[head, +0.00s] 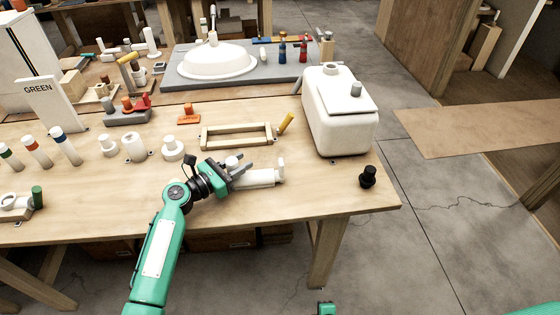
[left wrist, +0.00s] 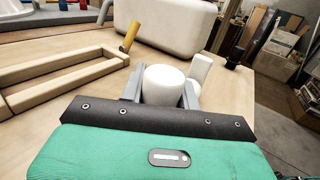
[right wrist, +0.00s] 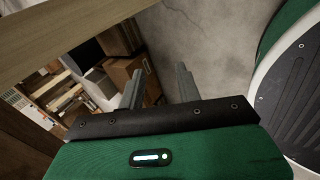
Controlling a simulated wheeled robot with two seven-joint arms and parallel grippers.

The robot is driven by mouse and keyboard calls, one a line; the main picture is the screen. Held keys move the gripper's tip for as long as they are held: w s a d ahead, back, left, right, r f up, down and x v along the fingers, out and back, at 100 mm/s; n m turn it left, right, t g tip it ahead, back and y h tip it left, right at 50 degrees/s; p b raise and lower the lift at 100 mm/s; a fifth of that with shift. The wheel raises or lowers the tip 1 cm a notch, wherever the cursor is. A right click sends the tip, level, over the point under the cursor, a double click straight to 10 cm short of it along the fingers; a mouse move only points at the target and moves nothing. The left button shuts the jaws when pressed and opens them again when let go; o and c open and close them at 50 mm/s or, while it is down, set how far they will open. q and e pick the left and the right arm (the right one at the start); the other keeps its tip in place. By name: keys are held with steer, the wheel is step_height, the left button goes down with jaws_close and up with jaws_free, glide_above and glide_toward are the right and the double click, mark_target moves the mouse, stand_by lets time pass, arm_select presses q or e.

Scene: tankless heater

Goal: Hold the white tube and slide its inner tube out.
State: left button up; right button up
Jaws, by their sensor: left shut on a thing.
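The white tube (head: 262,178) lies near the front of the wooden table, with a short upright white end piece at its right. My left gripper (head: 243,170) is shut on the tube's left part. In the left wrist view the white tube (left wrist: 164,85) sits between the two grey fingers, and a thinner white piece (left wrist: 201,68) shows beyond it. Whether that piece is the inner tube I cannot tell. My right gripper (right wrist: 158,90) is open and empty, with its fingers apart, below the table edge; in the head view only a bit of green shows at the bottom.
A wooden frame (head: 237,146) and a yellow-handled piece (head: 286,123) lie behind the tube. A white tank (head: 335,120) stands at the back right, and a small black fitting (head: 368,177) near the right corner. The table front right of the tube is clear.

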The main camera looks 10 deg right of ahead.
steer(key=w+a+r+n+t+y, duration=0.1)
steer(key=w+a+r+n+t, duration=0.4)
steer(key=r, duration=0.7)
steer(key=w+a+r+n+t+y, duration=0.1)
steer(key=w+a+r+n, duration=0.25)
steer(key=r+n, duration=0.7)
steer(key=w+a+r+n+t+y, duration=0.1)
steer(key=w+a+r+n+t, duration=0.25)
steer(key=r, duration=1.15)
steer(key=t+h, duration=0.2)
steer(key=h, duration=0.1)
glide_toward(280, 162)
steer(key=shift+f+g, duration=0.25)
steer(key=shift+f, duration=0.6)
steer(key=shift+w+d+r, duration=0.1)
steer(key=shift+w, duration=0.2)
steer(key=w, duration=1.1)
steer(key=shift+w, duration=0.25)
jaws_close()
